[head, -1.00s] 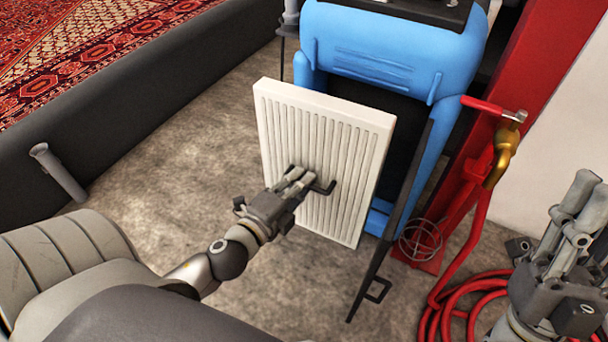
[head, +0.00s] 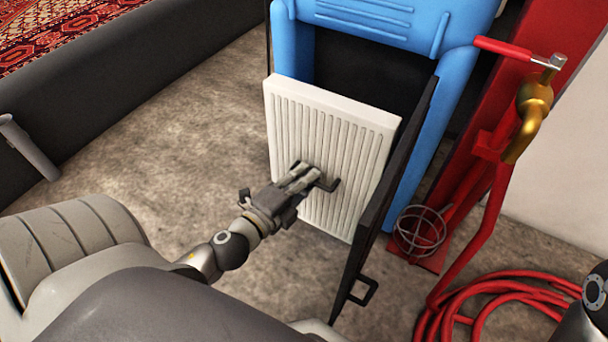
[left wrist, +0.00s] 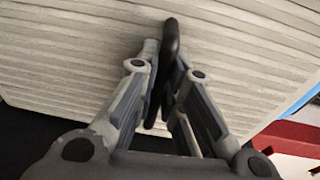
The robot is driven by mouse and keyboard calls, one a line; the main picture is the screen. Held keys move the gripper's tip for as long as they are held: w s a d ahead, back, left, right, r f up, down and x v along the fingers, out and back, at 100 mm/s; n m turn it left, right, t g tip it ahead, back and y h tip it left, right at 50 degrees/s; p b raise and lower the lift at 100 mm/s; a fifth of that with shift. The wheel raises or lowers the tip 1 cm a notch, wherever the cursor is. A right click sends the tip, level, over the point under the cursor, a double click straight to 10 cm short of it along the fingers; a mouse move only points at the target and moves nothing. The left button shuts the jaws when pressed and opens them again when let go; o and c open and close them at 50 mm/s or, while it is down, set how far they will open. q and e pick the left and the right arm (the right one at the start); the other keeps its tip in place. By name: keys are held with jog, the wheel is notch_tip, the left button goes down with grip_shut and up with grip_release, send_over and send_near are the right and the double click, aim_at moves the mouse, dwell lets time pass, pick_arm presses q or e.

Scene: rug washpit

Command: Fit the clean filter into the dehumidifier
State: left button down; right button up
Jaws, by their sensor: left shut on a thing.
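The white ribbed filter (head: 345,145) stands upright in front of the blue dehumidifier (head: 415,95), partly covering its dark open bay (head: 365,75). My left gripper (head: 312,177) is shut on the filter's black handle (head: 328,184). The left wrist view shows the fingers closed around the handle (left wrist: 171,40) with the ribbed face (left wrist: 70,60) behind it. The dehumidifier's black door (head: 385,195) is swung open on the right, its edge close to the filter's right side. I cannot tell whether the filter touches the bay. My right gripper's fingers are out of view; only part of that arm shows at lower right.
A red post with a brass tap (head: 533,108) stands right of the dehumidifier. A red hose (head: 480,310) lies coiled on the floor below it. A dark low wall (head: 130,85) with a patterned rug (head: 60,35) is at upper left. The floor (head: 150,165) between is clear.

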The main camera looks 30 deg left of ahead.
pick_arm(q)
jog(key=w+a+f, duration=0.1)
jog(key=w, duration=1.8)
jog(key=shift+w+p, duration=0.35)
jog(key=shift+p, duration=0.05)
jog(key=shift+w+a, duration=0.15)
jog(key=shift+w, duration=0.2)
dwell(0.9)
jog(key=shift+s, duration=0.25)
dwell(0.4)
